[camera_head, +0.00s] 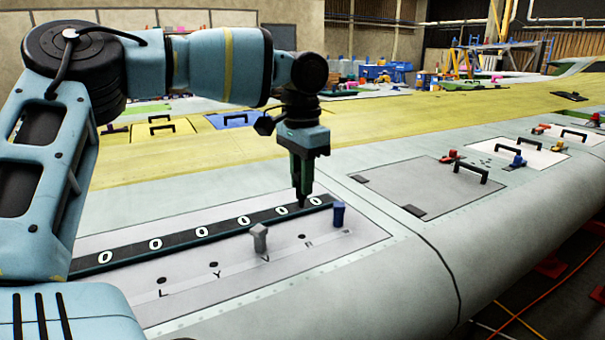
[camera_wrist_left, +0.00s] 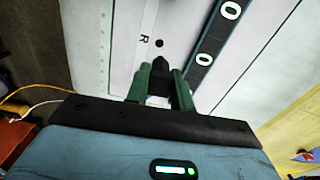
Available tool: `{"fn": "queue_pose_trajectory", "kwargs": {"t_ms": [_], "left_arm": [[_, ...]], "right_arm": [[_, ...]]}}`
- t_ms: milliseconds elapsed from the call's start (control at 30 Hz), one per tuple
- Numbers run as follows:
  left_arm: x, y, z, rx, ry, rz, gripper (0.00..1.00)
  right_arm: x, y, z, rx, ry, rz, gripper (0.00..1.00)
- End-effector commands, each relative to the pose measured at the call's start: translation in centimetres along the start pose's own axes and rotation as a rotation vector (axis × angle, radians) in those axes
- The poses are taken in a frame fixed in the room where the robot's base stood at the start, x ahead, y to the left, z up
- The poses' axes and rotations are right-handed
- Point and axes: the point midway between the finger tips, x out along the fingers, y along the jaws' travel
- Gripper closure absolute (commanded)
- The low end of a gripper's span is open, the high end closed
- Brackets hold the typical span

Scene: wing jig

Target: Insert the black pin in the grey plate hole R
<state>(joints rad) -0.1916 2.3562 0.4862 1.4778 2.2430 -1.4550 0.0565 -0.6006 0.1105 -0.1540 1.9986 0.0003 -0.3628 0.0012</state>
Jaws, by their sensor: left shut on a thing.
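My left gripper (camera_head: 302,186) is shut on the black pin (camera_head: 303,199), which points down over the strip at the back of the grey plate (camera_head: 185,306). In the left wrist view the black pin (camera_wrist_left: 160,69) sits between the green fingertips (camera_wrist_left: 161,82). Its tip shows just short of a dark hole (camera_wrist_left: 159,43) beside the letter R (camera_wrist_left: 144,41). That hole looks empty, and the pin is apart from it. In the head view an empty hole (camera_head: 301,236) lies between the grey and blue pins. My right gripper is not in view.
A grey pin (camera_head: 259,239) and a blue pin (camera_head: 339,214) stand upright in the plate. Two empty holes (camera_head: 213,264) (camera_head: 161,281) lie left of them. A black strip (camera_head: 180,240) with white rings runs behind the row. A panel with a black handle (camera_head: 470,172) lies to the right.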

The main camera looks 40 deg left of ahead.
Motion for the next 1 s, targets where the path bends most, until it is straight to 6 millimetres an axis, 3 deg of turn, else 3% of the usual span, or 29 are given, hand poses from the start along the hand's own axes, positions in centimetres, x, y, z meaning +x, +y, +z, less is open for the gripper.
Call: {"fn": "queue_pose_trajectory", "kwargs": {"t_ms": [233,500,800,1000], "left_arm": [[0.8,0.0,0.0,0.0,-0.002,0.0,1.0],[3.6,0.0,0.0,0.0,-0.004,0.001,1.0],[5.9,0.0,0.0,0.0,-0.002,0.0,1.0],[6.4,0.0,0.0,0.0,0.0,0.0,1.0]], "right_arm": [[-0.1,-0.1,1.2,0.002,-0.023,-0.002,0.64],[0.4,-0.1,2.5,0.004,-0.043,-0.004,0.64],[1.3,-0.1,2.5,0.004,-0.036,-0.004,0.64],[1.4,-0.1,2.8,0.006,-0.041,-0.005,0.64]]}}
